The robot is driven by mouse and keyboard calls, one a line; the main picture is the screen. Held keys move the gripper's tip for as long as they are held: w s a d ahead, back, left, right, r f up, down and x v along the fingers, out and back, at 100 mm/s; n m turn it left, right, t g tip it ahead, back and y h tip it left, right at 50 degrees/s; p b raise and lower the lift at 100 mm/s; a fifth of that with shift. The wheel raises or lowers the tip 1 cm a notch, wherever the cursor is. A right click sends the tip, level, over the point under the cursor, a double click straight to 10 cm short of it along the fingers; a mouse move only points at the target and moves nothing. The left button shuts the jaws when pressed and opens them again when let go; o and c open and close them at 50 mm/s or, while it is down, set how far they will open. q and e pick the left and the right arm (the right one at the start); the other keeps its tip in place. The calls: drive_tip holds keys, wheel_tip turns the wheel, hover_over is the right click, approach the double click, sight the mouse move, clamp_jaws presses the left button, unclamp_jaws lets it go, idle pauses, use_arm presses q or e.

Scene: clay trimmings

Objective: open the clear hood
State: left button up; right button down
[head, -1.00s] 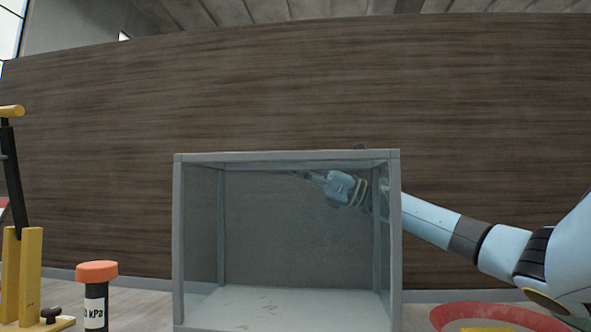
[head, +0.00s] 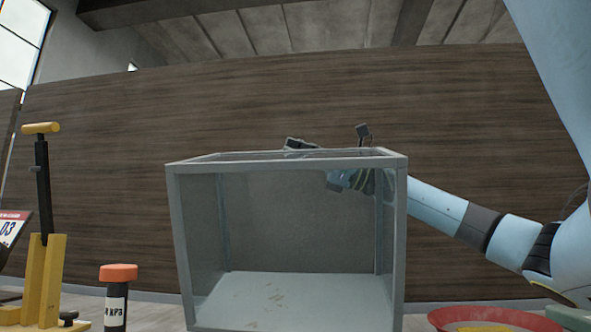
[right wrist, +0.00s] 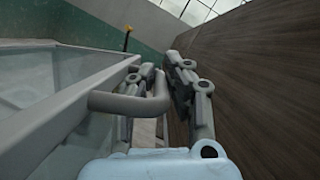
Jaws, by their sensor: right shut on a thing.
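The clear hood (head: 175,240) is a box with grey frame edges and see-through panes, in the middle of the head view. Small clay scraps (head: 262,298) lie on its pale floor. My right arm reaches behind it from the right. My right gripper (head: 302,146) is at the hood's back top edge, partly seen through the panes. In the right wrist view the right gripper (right wrist: 160,78) has its fingers on either side of a grey bar handle (right wrist: 120,104) on the hood's rim, and is shut on it. My left gripper is not in view.
A yellow stand with a black post (head: 44,250) and an orange-capped canister (head: 117,290) stand to the left. A red dish (head: 450,314) lies to the right. A dark wood panel (head: 120,130) rises close behind the hood and gripper.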

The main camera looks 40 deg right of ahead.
drive_tip(key=c, duration=1.4)
unclamp_jaws()
